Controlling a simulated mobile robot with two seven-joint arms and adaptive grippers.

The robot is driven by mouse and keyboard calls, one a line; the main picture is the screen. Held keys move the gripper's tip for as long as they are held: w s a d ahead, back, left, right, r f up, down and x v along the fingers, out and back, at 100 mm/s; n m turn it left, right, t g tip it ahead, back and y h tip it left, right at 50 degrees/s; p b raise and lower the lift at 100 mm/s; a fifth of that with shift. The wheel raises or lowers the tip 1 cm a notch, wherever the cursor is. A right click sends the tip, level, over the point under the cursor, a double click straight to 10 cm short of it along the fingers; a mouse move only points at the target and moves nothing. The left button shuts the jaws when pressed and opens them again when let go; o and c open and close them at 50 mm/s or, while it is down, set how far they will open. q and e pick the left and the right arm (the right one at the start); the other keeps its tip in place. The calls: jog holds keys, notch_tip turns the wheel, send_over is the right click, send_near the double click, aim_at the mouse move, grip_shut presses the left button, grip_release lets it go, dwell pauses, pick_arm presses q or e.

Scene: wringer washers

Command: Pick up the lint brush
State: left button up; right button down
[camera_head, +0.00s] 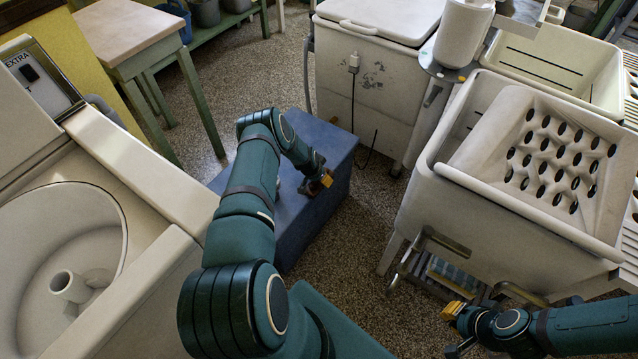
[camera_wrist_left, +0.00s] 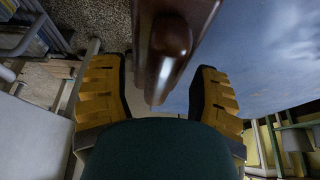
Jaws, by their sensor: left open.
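A glossy dark brown object, which looks like the lint brush (camera_wrist_left: 172,45), shows close up in the left wrist view. It runs from the top edge down between the two yellow-padded fingers of my left gripper (camera_wrist_left: 160,88). The fingers are open, with visible gaps on both sides of it. In the head view my left gripper (camera_head: 318,180) is low over the blue box (camera_head: 328,138), and the brush cannot be made out clearly there. My right gripper (camera_head: 456,330) is at the lower right, its fingers spread and empty, in front of the white wash tub.
A white washer (camera_head: 150,175) with an open drum stands on the left. A white lidded cabinet (camera_head: 365,90) is behind the blue box. A wash tub (camera_head: 500,225) with a perforated insert (camera_head: 560,150) stands on the right. Speckled floor (camera_head: 350,265) is clear between them.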

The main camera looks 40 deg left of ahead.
pick_arm(q)
jog(key=shift+o, duration=0.2)
grip_shut()
jog(key=shift+r, duration=0.1)
